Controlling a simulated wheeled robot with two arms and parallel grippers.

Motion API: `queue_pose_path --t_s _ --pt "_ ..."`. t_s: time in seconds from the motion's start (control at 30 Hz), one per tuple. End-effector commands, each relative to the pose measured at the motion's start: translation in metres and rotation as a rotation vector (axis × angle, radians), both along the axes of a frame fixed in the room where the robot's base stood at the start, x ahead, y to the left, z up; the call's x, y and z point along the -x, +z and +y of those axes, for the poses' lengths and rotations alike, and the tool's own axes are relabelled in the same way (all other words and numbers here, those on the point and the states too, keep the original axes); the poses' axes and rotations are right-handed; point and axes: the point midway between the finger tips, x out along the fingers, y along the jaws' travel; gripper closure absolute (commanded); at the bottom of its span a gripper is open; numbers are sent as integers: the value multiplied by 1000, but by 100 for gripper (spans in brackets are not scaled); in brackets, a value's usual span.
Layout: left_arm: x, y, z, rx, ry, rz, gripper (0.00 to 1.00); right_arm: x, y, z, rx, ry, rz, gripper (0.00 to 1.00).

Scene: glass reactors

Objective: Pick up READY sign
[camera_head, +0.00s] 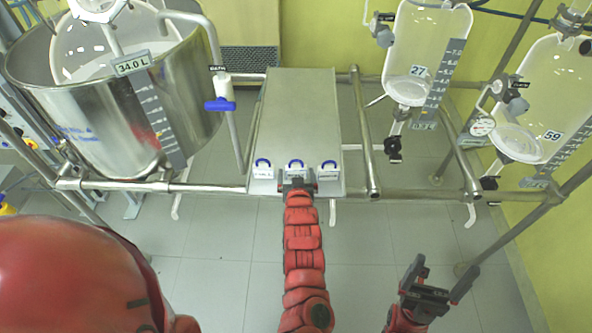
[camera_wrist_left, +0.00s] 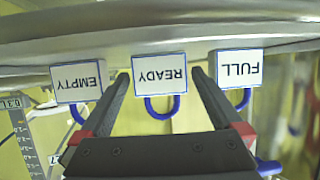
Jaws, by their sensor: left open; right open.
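The READY sign (camera_head: 295,168) is a small white tag with a blue hook, in the middle of a row of three at the near end of the metal shelf. In the left wrist view the READY sign (camera_wrist_left: 160,73) appears upside down, its blue hook below it. My left gripper (camera_head: 297,186) is just in front of it. Its open fingers (camera_wrist_left: 160,84) lie on either side of the sign; I cannot tell if they touch it. My right gripper (camera_head: 437,282) is open and empty at the lower right, away from the signs.
The EMPTY sign (camera_wrist_left: 78,82) and FULL sign (camera_wrist_left: 237,68) hang close on either side. A steel bath vessel (camera_head: 110,115) stands at the left. Glass reactors (camera_head: 425,50) (camera_head: 541,95) hang at the right. Metal rails (camera_head: 400,195) cross the front; floor shows below.

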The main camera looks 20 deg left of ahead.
Motion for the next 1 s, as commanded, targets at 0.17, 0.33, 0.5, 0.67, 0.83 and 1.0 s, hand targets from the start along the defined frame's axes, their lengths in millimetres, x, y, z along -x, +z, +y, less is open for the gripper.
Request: queue_pose_path --t_s 0.17,0.33,0.5,0.67,0.83,1.0 --pt "-17 -8 7 -1 1 -1 0 0 -2 0 0 0 0 8" --pt "-22 -8 9 0 3 -3 0 0 -2 0 0 0 0 8" --pt "-22 -9 9 0 2 -3 2 0 -2 0 0 0 0 8" --pt "-22 -9 9 0 1 -2 31 0 -2 0 0 0 0 8" --pt "-21 -9 9 0 1 -2 61 0 -2 0 0 0 0 8" --pt "-21 -9 9 0 1 -2 73 0 -2 0 0 0 0 8"
